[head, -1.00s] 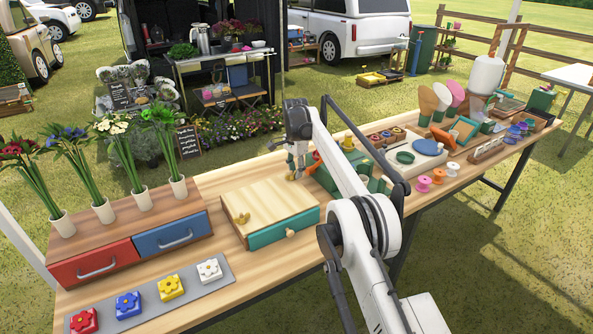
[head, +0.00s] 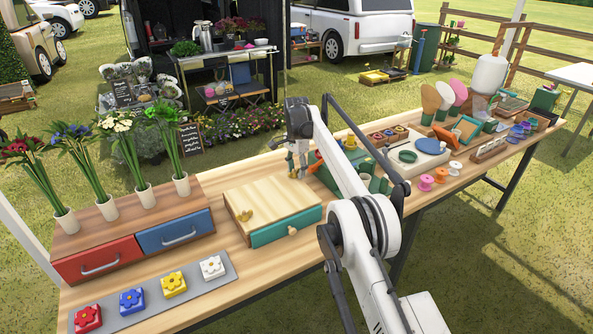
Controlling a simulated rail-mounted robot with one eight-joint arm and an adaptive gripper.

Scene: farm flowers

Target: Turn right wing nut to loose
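A light wooden box (head: 268,207) with a teal drawer front (head: 272,232) stands on the table. A gold left wing nut (head: 244,215) sits on the near left part of its top. My gripper (head: 297,172) points down at the far right corner of the box top. Its fingers are at the right wing nut's place; the right wing nut is mostly or wholly hidden by them. The fingers are too small to tell whether they are apart or closed on it.
Left of the box are a red drawer (head: 97,262) and a blue drawer (head: 174,233) under flower vases. Flower blocks lie on a grey strip (head: 205,284) in front. Green parts (head: 325,177) stand close to the right of my gripper.

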